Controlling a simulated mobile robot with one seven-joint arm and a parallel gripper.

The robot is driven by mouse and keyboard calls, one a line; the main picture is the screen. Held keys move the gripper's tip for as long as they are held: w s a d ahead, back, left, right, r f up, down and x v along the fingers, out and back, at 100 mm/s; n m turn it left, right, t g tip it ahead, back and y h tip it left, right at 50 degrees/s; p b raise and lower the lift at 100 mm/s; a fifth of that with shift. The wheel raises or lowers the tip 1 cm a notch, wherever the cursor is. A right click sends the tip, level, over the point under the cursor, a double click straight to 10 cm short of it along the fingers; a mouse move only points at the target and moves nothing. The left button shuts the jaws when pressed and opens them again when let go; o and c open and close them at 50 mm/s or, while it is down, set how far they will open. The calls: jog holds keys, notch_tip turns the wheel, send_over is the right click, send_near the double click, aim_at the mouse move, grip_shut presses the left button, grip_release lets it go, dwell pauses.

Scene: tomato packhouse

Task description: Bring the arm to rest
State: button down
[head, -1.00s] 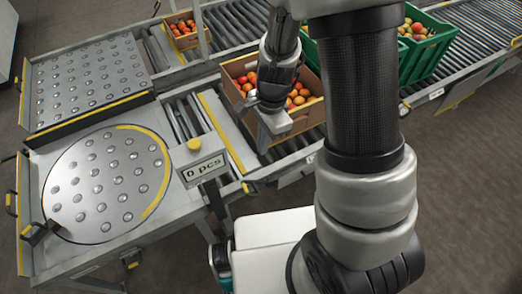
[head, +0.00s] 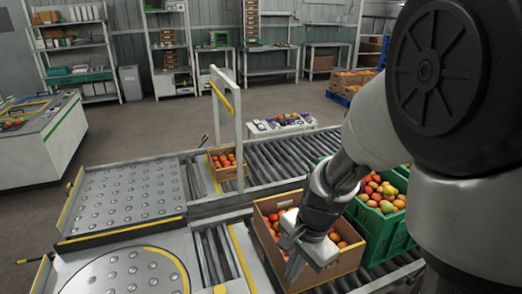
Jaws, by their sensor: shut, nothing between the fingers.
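My arm (head: 400,120) comes in from the right of the head view and reaches down to the left. My gripper (head: 303,260) is shut and empty. In the picture it is in front of a cardboard box (head: 330,279) of red and orange tomatoes (head: 271,221) on the roller conveyor. It hides part of the box and the tomatoes. I cannot tell how far above or in front of the box it is.
A green crate (head: 376,238) of mixed tomatoes stands right of the box, partly behind my arm. A smaller tomato box (head: 229,173) sits on the far conveyor (head: 280,156) beside a white upright frame (head: 238,125). The ball-transfer table (head: 130,194) at left is clear.

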jog(key=s+d+r+n+t+p, duration=0.1)
jog(key=s+d+r+n+p, duration=0.1)
jog(key=r, duration=0.7)
jog(key=s+d+r+n+t+h+p, duration=0.1)
jog(key=s+d+r+n+t+p, duration=0.1)
jog(key=r, duration=0.8)
jog(key=s+d+r+n+t+p, duration=0.1)
jog(key=s+d+r+n+p, duration=0.1)
jog(key=s+r+n, duration=0.4)
notch_tip(320, 180, up, 4)
jog(key=shift+f+n+t+h+p, duration=0.2)
jog(key=shift+n+t+h+p, duration=0.2)
jog(key=shift+p, duration=0.45)
